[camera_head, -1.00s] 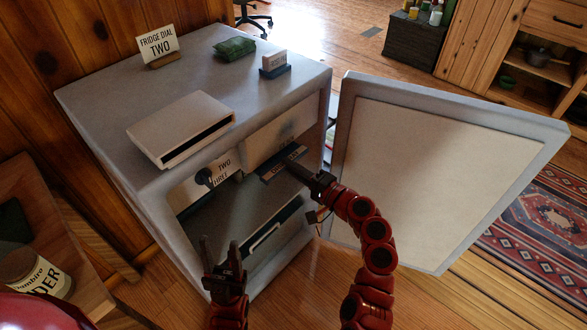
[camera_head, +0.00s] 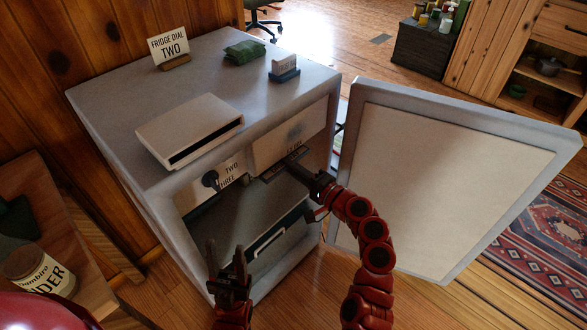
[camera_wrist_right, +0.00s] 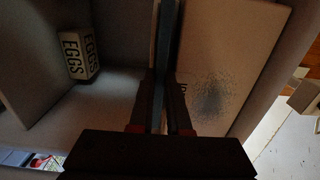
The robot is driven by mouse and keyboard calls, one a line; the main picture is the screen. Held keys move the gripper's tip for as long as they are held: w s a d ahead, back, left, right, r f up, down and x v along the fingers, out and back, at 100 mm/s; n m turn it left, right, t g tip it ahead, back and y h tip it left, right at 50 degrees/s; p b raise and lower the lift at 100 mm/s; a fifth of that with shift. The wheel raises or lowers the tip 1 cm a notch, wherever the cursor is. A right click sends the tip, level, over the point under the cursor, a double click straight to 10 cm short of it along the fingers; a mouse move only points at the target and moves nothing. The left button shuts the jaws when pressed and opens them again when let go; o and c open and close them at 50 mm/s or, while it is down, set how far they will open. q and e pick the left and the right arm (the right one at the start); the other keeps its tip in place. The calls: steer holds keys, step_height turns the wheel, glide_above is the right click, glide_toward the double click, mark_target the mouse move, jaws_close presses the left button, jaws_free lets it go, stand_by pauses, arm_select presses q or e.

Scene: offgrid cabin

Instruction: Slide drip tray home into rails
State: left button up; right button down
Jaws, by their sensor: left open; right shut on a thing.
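The drip tray (camera_head: 272,172) is a thin dark slab just below the pale freezer-box front (camera_head: 290,133) inside the open fridge. My right gripper (camera_head: 298,168) is shut on its near edge. In the right wrist view, the tray is a narrow blue-grey strip (camera_wrist_right: 166,45) between the fingers of my right gripper (camera_wrist_right: 160,95), close to the freezer-box panel (camera_wrist_right: 215,70). The rails and the tray's far end are hidden, so I cannot tell whether they meet. My left gripper (camera_head: 227,260) is open and empty, before the fridge opening at lower left.
The fridge door (camera_head: 450,180) stands wide open at right. An EGGS carton (camera_wrist_right: 78,55) shows in the wrist view. A white box (camera_head: 190,130) and green bundle (camera_head: 244,49) lie on the fridge top (camera_head: 215,75).

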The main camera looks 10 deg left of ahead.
steer(key=shift+x, duration=0.85)
steer(key=c, duration=0.9)
jaws_free()
steer(key=shift+o, duration=0.5)
steer(key=shift+r, duration=0.15)
steer(key=shift+r, duration=0.15)
steer(key=shift+d, duration=0.1)
steer(key=shift+d, duration=0.1)
steer(key=v, duration=1.7)
steer(key=shift+f, duration=0.3)
steer(key=shift+f, duration=0.1)
